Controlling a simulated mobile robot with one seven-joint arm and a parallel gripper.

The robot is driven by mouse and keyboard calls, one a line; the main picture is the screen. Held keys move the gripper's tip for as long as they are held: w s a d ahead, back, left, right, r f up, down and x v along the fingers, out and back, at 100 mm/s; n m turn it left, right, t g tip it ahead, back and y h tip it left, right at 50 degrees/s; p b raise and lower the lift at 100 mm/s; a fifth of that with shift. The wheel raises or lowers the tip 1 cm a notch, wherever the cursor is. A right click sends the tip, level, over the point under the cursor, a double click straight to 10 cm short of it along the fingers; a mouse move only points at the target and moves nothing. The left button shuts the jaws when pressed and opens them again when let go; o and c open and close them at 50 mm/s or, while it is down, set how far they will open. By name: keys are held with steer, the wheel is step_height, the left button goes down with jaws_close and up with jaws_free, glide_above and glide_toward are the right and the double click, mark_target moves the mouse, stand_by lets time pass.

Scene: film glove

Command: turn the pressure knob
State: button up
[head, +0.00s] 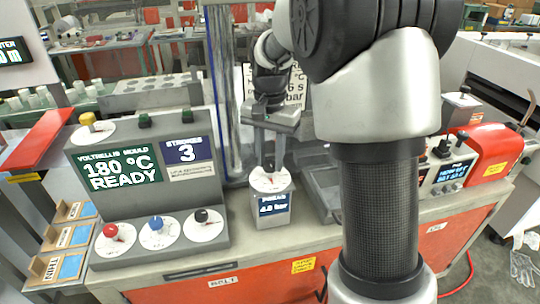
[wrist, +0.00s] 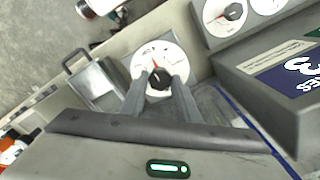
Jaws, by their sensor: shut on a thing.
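The pressure knob is a small black knob (wrist: 159,79) on a round white dial (head: 270,181) atop a grey box (head: 272,215). A blue display on the box's front reads about 4.8 bar, in small blurred text. My gripper (head: 268,160) points down at this dial from above. In the wrist view my gripper's fingers (wrist: 160,82) stand on both sides of the knob and are shut on it. A red pointer mark shows on the dial beside the knob. The fingers partly hide the knob in the head view.
A grey control panel (head: 148,150) stands left, with red (head: 110,230), blue (head: 156,222) and black (head: 201,215) knobs and a screen reading 180 °C READY. A red machine (head: 490,150) stands right. A clear column (head: 222,90) rises behind the bench, close to my gripper.

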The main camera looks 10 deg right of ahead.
mark_target(270, 164)
stand_by(0.5)
steer(key=o, duration=1)
steer(key=shift+o, duration=0.2)
step_height(270, 164, up, 18)
steer(key=p, duration=0.2)
steer(key=shift+f, duration=0.25)
steer(key=s+r+n+t+p, duration=0.3)
steer(key=s+r+n, duration=0.1)
steer(key=s, duration=0.9)
steer(key=s+f+n+t+p, duration=0.1)
steer(key=s+f+n+t, duration=0.1)
steer(key=s, duration=0.8)
step_height(270, 164, down, 3)
steer(key=shift+a+r+n+t+p, duration=0.1)
steer(key=shift+a+n+t+p, duration=0.25)
steer(key=shift+n, duration=0.35)
